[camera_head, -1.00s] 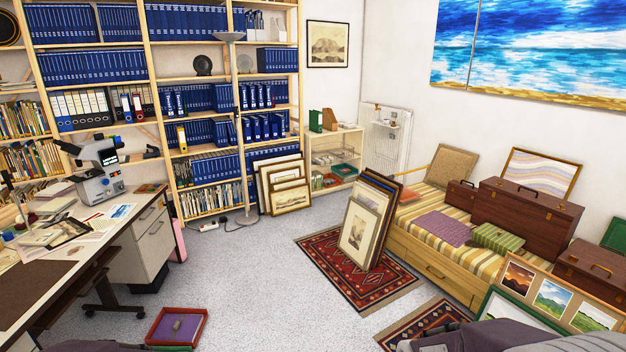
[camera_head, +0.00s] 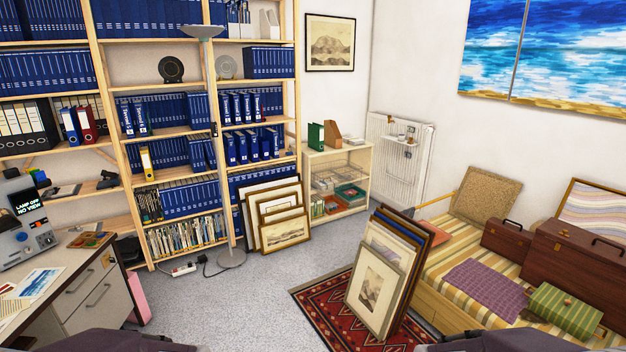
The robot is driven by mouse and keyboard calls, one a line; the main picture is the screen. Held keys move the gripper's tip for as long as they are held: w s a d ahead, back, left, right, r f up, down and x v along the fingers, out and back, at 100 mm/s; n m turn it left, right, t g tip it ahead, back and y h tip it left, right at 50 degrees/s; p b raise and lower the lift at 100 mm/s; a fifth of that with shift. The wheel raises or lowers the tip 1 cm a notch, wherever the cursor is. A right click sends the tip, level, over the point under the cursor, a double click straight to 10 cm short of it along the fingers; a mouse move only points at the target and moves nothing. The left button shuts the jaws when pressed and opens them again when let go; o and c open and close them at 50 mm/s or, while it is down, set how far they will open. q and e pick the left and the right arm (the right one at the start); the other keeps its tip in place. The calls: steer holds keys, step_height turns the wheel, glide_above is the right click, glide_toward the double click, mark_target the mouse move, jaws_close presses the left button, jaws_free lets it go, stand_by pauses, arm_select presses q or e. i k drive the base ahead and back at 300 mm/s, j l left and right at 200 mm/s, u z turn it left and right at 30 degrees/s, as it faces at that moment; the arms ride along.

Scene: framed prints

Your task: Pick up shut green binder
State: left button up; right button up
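A green binder (camera_head: 316,136) stands upright on top of the low pale shelf unit (camera_head: 350,158) by the back wall, beside a brown file holder. It looks shut. My arms show only as dark grey parts at the bottom edge, at left and right of centre. Both grippers are out of view, and neither arm is near the binder.
Framed prints (camera_head: 380,280) lean upright on a red patterned rug (camera_head: 322,305), right of centre. More frames (camera_head: 284,232) lean against the bookshelf. A desk (camera_head: 70,290) stands at left and a striped daybed (camera_head: 455,262) at right. Grey floor (camera_head: 235,300) is clear between desk and rug.

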mark_target(316, 132)
steer(key=i, duration=4)
steer(key=i+u, duration=0.1)
steer(key=i, duration=0.45)
steer(key=i+l+u, duration=0.1)
steer(key=i, duration=0.4)
steer(key=i+l, duration=0.15)
steer(key=i, duration=0.4)
steer(key=i+l+u, duration=0.15)
steer(key=i, duration=0.4)
